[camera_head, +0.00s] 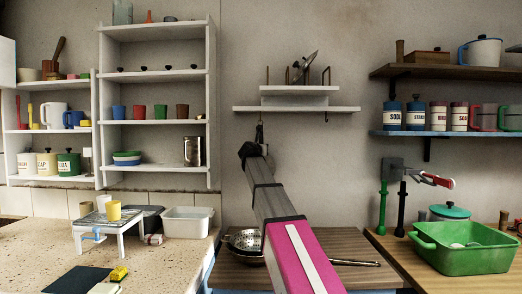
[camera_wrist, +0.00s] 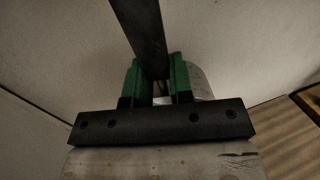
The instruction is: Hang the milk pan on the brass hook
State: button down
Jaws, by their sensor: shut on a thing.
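My gripper (camera_wrist: 157,84) is shut on a dark, flat handle (camera_wrist: 143,30), which I take to be the milk pan's. In the wrist view the handle runs up between the green fingers, and a pale rounded piece (camera_wrist: 200,82), perhaps the pan's body, shows behind them. In the head view my gripper (camera_head: 252,150) is by the wall below the shelf, with the dark handle (camera_head: 260,132) standing upright above it. The handle's top is close under the shelf's left part; I cannot tell if it touches a hook. A small hook (camera_head: 326,117) shows under the shelf's right part; its metal is unclear.
The white wall shelf (camera_head: 345,109) is just above my gripper. A white shelf unit (camera_head: 212,100) stands to the left. Below are a perforated colander (camera_head: 240,238) and a long handle (camera_head: 355,262) on the wooden counter. A green basin (camera_head: 465,260) stands right.

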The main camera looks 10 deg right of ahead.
dwell(0.3)
jog(key=shift+c, duration=1.6)
grip_release()
jog(key=shift+s, duration=0.15)
jog(key=v, duration=0.6)
jog(key=shift+s+a, duration=0.25)
jog(key=shift+s, duration=0.05)
jog(key=shift+s, duration=0.1)
jog(key=s+a, duration=0.2)
jog(key=s, duration=0.7)
jog(key=shift+s, duration=0.3)
dwell(0.5)
